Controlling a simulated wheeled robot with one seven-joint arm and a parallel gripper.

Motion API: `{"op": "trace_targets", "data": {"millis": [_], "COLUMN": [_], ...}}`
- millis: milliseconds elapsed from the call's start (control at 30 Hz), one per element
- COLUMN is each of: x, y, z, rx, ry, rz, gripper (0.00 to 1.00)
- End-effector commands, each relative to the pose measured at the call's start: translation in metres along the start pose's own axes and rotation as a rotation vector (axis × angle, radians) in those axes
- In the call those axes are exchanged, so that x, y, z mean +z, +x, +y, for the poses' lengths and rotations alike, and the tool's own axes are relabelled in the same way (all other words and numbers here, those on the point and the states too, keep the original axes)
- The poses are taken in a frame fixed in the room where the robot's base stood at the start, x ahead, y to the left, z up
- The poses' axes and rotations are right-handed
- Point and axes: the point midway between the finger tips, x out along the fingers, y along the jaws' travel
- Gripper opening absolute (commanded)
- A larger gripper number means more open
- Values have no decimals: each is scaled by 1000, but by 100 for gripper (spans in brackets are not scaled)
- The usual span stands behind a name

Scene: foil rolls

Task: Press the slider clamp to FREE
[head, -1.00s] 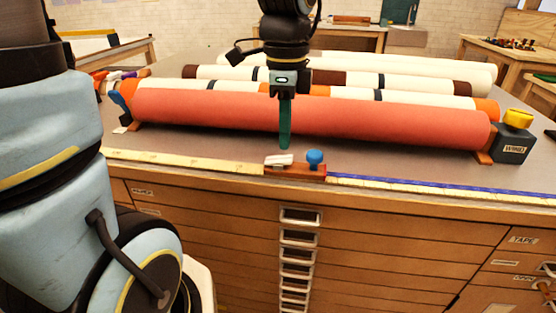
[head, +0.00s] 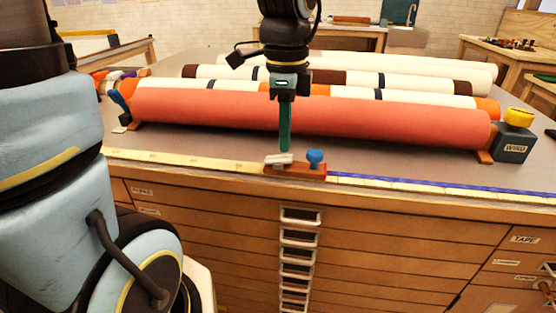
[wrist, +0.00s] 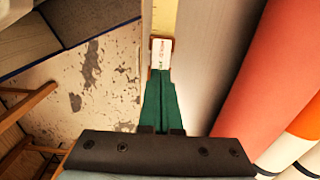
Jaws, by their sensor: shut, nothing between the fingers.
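The slider clamp (head: 300,172) is a red-brown block on the strip along the bench's front edge. It has a pale tab (head: 278,159) on its left part and a blue knob (head: 315,158) on its right. In the wrist view the tab (wrist: 162,52) carries small red lettering that I cannot read surely. My gripper (head: 285,150) points straight down with its green fingers together and empty. Its tips are just above or behind the tab; I cannot tell whether they touch. In the wrist view the fingertips (wrist: 160,74) are at the tab's near end, and the blue knob is hidden.
A long coral roll (head: 380,124) lies close behind my gripper, with several white rolls behind it. A dark box labelled WIND (head: 510,147) with a yellow knob stands at the right end. A pale and blue strip (head: 430,188) runs along the front edge, above wooden drawers.

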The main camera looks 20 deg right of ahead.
Motion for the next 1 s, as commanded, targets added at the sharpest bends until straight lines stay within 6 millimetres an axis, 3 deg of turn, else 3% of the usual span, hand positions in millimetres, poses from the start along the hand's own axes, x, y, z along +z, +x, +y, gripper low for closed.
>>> {"op": "trace_targets", "data": {"millis": [1000], "x": [0], "y": [15], "z": [0], "rx": [0], "ry": [0], "rz": [0], "gripper": [0]}}
